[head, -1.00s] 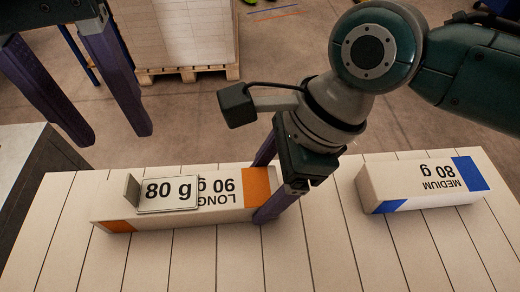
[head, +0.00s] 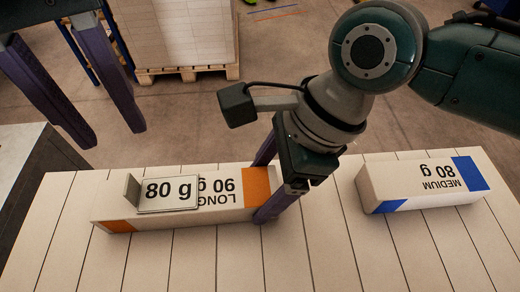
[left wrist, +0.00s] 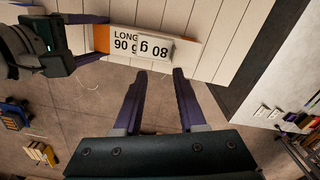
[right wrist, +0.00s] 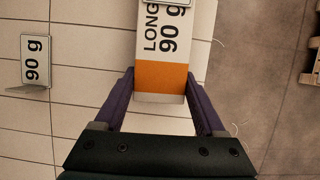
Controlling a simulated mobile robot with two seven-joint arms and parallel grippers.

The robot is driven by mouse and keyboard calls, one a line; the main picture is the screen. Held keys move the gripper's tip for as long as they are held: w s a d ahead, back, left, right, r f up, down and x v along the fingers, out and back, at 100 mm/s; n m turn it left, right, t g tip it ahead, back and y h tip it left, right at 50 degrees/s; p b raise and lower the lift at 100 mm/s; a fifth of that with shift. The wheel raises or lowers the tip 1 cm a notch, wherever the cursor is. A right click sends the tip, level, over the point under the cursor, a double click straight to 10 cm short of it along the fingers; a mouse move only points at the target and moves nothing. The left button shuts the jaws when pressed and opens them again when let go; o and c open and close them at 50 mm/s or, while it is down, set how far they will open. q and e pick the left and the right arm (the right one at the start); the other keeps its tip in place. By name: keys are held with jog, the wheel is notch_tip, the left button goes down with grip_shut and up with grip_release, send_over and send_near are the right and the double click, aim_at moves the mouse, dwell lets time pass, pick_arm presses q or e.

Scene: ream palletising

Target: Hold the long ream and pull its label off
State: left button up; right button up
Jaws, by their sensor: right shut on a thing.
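The long ream (head: 225,212), white with orange ends and printed "LONG 90 g", lies on the slatted table. A label plate (head: 165,196) reading "80 g", with an upright tab at its left end, sits on its top and covers part of the print. It also shows in the left wrist view (left wrist: 155,48). My right gripper (head: 264,188) is shut on the long ream across its right orange end; the right wrist view shows a finger (right wrist: 160,75) on each side. My left gripper (head: 114,138) is open and empty, above and beyond the table's far edge, apart from the label.
A medium ream (head: 420,188) with blue ends, marked "80 g", lies at the right of the table (head: 320,255). A loose "90 g" plate (right wrist: 34,60) lies on the table in the right wrist view. A loaded pallet (head: 190,74) stands on the floor behind. A grey cabinet (head: 30,160) is at left.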

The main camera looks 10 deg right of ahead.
aim_at(126, 184)
pick_arm(q)
jog(key=a+f+n, duration=0.1)
jog(key=f+n, duration=0.2)
jog(key=n, duration=0.8)
jog(key=f+n, duration=0.4)
jog(key=n, duration=0.7)
jog(key=a+f+n, duration=0.1)
jog(key=f+n, duration=0.2)
jog(key=n, duration=0.7)
jog(key=shift+a+f+n, duration=0.35)
jog(key=shift+n, duration=0.05)
jog(key=shift+c, duration=0.2)
